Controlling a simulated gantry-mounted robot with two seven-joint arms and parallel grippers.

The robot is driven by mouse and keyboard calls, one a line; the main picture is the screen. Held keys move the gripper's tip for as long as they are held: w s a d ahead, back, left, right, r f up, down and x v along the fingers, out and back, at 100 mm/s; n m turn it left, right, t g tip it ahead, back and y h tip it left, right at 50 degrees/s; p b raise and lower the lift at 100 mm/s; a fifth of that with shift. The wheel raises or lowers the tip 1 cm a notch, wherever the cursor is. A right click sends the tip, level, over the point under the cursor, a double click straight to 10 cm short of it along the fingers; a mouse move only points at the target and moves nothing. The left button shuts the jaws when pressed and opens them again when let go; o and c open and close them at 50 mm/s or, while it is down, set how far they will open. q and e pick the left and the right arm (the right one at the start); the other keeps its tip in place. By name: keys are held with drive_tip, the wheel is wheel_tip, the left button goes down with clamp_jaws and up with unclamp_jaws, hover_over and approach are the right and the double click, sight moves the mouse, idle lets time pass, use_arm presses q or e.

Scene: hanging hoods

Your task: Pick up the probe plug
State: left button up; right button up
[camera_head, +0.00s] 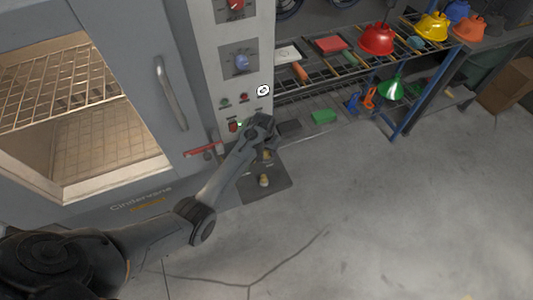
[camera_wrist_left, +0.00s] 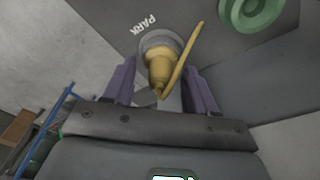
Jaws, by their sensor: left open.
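The brass-yellow probe plug (camera_wrist_left: 158,68) sits in a round grey holder (camera_wrist_left: 158,40) beside the word PARK in the left wrist view. A yellow lever-like or cord-like piece runs up along its right side. My left gripper (camera_head: 263,130) is open in front of the oven's control panel. In the left wrist view its two purple-grey fingers stand on either side of the plug; contact is not clear. In the head view the gripper hides part of this area, and a small brass fitting (camera_head: 264,181) shows below it. My right gripper is not in view.
The oven (camera_head: 130,200) with its door handle (camera_head: 171,92) stands left. A red lever (camera_head: 203,149) juts out near my arm. A green ring (camera_wrist_left: 252,10) lies near the plug. The floor (camera_head: 380,220) is open.

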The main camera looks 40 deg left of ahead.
use_arm(q)
drive_tip(key=shift+c, duration=0.2)
clamp_jaws()
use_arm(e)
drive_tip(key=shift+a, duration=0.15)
use_arm(q)
drive_tip(key=shift+r, duration=0.15)
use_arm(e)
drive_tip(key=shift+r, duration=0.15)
